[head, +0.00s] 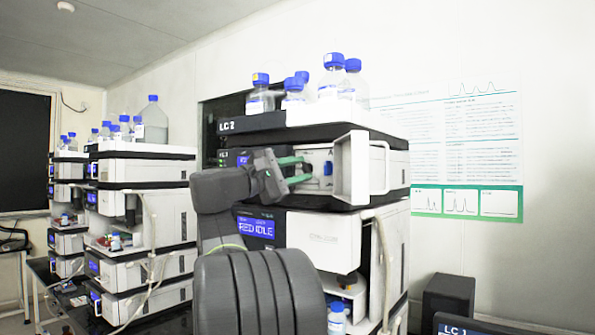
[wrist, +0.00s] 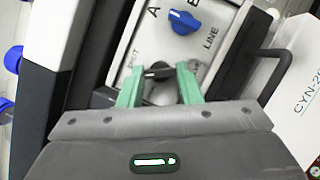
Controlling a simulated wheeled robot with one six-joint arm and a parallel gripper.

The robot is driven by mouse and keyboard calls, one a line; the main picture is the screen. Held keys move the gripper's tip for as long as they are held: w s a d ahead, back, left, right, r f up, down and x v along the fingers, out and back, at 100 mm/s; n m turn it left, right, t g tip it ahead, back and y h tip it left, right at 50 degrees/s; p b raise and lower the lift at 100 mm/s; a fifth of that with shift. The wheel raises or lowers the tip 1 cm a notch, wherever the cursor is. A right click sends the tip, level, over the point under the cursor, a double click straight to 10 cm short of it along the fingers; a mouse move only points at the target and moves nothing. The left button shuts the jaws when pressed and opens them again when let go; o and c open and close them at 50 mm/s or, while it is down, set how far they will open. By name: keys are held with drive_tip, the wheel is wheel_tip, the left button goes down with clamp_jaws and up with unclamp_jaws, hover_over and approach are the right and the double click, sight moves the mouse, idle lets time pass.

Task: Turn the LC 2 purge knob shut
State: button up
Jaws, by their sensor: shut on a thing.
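The LC 2 stack (head: 256,124) stands in the middle of the head view, with a swung-open door (head: 352,168) beside its valve panel. In the wrist view a black knob (wrist: 158,71) sits on the light panel, its bar lying roughly crosswise between the fingers with a white mark toward the left. I cannot read a purge label on it. My gripper (wrist: 159,78) has its green fingers on either side of this knob, shut on it. In the head view my gripper (head: 300,170) reaches the panel from the left; the black knob is hidden there.
A blue knob (wrist: 184,22) with A, B and LINE marks sits just beyond the black one. A dark handle (wrist: 270,68) stands at right. Blue-capped bottles (head: 333,80) top the stack. Another stack (head: 150,175) stands at left.

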drive_tip(key=m+g, duration=0.1)
drive_tip(key=m, duration=0.2)
drive_tip(key=m+g+y+p, duration=0.1)
drive_tip(key=m, duration=0.1)
drive_tip(key=shift+r+m, duration=0.15)
drive_tip(key=shift+m, duration=0.25)
drive_tip(key=shift+y, duration=0.4)
drive_tip(key=o, duration=0.7)
drive_tip(key=b+v, duration=0.1)
drive_tip(key=v, duration=1.2)
drive_tip(key=shift+s+a, duration=0.2)
drive_tip(key=shift+a, duration=0.15)
